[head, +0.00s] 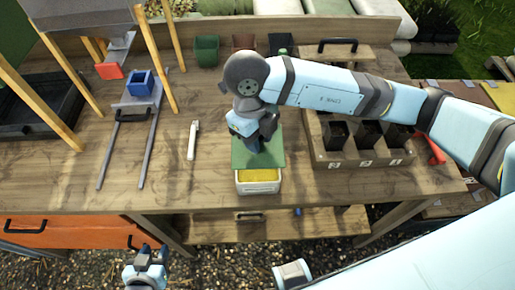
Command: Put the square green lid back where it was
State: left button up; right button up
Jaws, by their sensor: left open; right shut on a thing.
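The square green lid (272,158) is under my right gripper (258,147), which is shut on it from above. The lid appears at the back of a small white box (258,188) with a yellow inside, near the table's front edge. The yellow shows in front of the lid, so the box looks partly uncovered. I cannot tell whether the lid touches the box. My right wrist hides part of the lid. My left gripper (149,256) is open and empty, low in front of the table.
A wooden rack (360,160) with dark square pots stands to the right. A white tool (193,140) lies left of the lid. A blue box (140,84) sits on a railed stand at left. Green and brown pots (207,50) stand at the back. The front-left tabletop is clear.

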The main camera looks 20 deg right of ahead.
notch_tip(320, 180, down, 6)
jog(key=shift+r, duration=0.25)
jog(key=shift+f+b, duration=0.5)
jog(key=shift+f, duration=0.1)
jog(key=o, duration=1)
jog(key=shift+r, duration=0.15)
